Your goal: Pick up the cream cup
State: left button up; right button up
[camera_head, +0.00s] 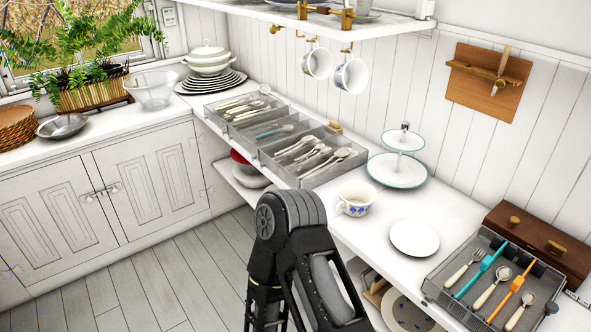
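The cream cup (356,198) stands upright on the white counter (445,205). It has a blue pattern on its side, and its handle points left. It is unobstructed, just right of and behind a dark bent link of my own arm. That link rises from the bottom centre; I cannot tell which arm it belongs to. Neither gripper's fingers show, and nothing touches the cup.
A white plate (414,238) lies close in front of the cup, and a tiered stand (397,170) is behind it. Cutlery trays (310,152) stand to the left; another tray (470,308) is at lower right. Two mugs (351,75) hang above from the shelf.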

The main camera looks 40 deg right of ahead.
aim_at(356, 198)
jog(key=i+l+u, duration=0.1)
jog(key=i+u, duration=0.2)
jog(key=i, duration=0.95)
jog(key=z, duration=3.8)
